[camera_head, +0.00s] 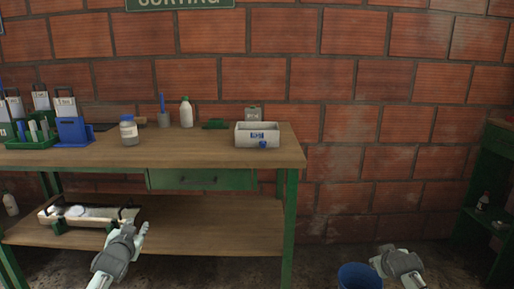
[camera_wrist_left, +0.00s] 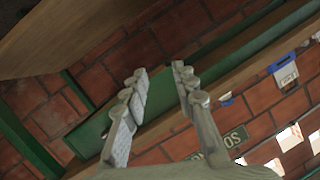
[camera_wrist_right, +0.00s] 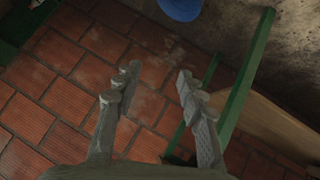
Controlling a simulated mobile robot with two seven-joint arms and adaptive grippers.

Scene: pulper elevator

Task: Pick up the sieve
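I cannot tell for sure which thing is the sieve. A white box (camera_head: 243,139) with a blue label and a blue part at its front stands on the right of the workbench top. A shallow pale tray (camera_head: 98,222) with dark handles and white things in it sits on the lower shelf at left. My left gripper (camera_head: 142,230) is in front of the lower shelf, just right of the tray. Its fingers (camera_wrist_left: 158,85) are apart and empty in the left wrist view. My right gripper (camera_head: 381,256) is low at right, away from the bench; its fingers (camera_wrist_right: 155,82) are apart and empty.
The wooden workbench (camera_head: 215,155) has a green drawer (camera_head: 200,180). Blue and green racks (camera_head: 72,130), a jar (camera_head: 129,131) and a white bottle (camera_head: 186,113) stand on it. A blue bucket (camera_head: 360,277) is on the floor beside my right gripper. A green shelf (camera_head: 492,185) stands far right.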

